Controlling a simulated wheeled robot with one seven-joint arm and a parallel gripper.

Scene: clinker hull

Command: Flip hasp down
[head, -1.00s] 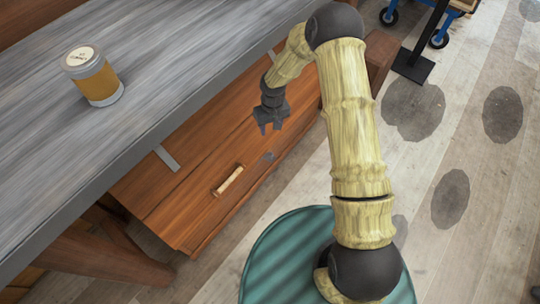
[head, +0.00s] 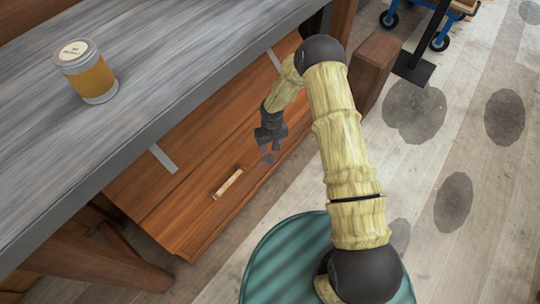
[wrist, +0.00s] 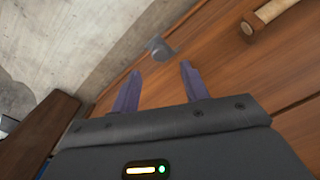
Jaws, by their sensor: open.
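A reddish-brown wooden chest (head: 190,208) stands under the bench edge. A small grey metal piece (head: 269,158), which looks like the hasp, sits on it just below my gripper (head: 268,142). In the wrist view the same metal piece (wrist: 158,48) shows at the chest's edge, ahead of and between my finger tips (wrist: 160,82). My gripper is open, with nothing between its fingers and a visible gap to the metal piece. I cannot tell exactly how far the piece is tilted. In the head view, my gripper partly crowds the piece.
A grey-topped bench (head: 150,75) overhangs the chest, with a yellow-banded canister (head: 90,75) on it. The chest has a pale handle (head: 227,184) and a grey metal strip (head: 163,158). A wooden post (head: 375,70) stands beyond my arm. Floor to the right is open.

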